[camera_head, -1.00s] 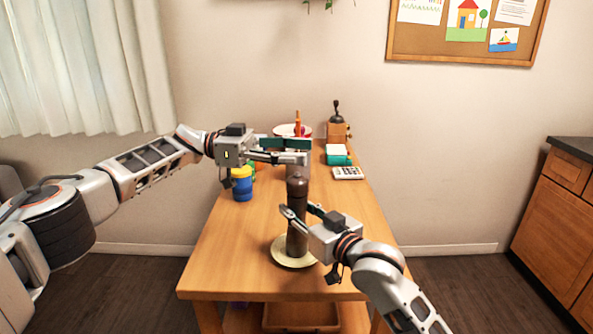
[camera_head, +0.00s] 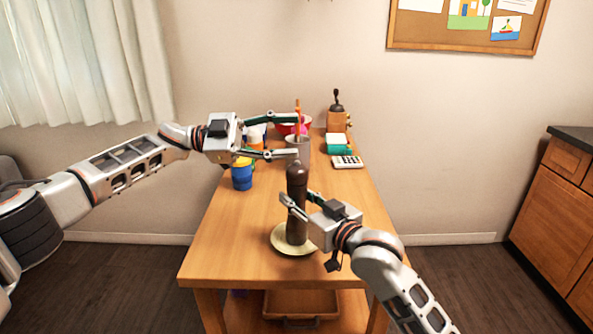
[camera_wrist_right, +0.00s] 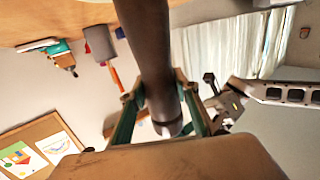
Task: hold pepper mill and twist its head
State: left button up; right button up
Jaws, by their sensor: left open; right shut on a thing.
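The dark brown pepper mill (camera_head: 297,211) stands upright on a pale round plate (camera_head: 281,244) near the front of the table. Its rounded head (camera_head: 297,172) is uncovered. My right gripper (camera_head: 298,200) is shut around the mill's body below the head. In the right wrist view the mill (camera_wrist_right: 150,45) passes between the fingers of my right gripper (camera_wrist_right: 160,100). My left gripper (camera_head: 297,135) is open and empty. Its fingers are spread, above and behind the mill's head in the picture.
On the wooden table (camera_head: 235,235) a blue jar (camera_head: 242,177), grey cup (camera_head: 299,149), red bowl (camera_head: 286,129), coffee grinder (camera_head: 337,120), green-and-white item (camera_head: 338,144) and calculator (camera_head: 347,162) stand toward the back. The table's right front is clear.

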pick_arm(q)
jog(key=a+m+t, duration=0.1)
jog(key=a+m, duration=0.1)
jog(key=m, duration=0.2)
jog(key=m+t+y, duration=0.3)
jog(key=m+t, duration=0.5)
jog(key=m, duration=1.1)
send_near(287, 176)
jog(key=d, duration=0.1)
jog(key=x, duration=1.1)
jog(key=shift+w+d, duration=0.1)
jog(key=shift+w, duration=0.25)
jog(key=shift+c, duration=0.3)
jog(key=c, duration=1.1)
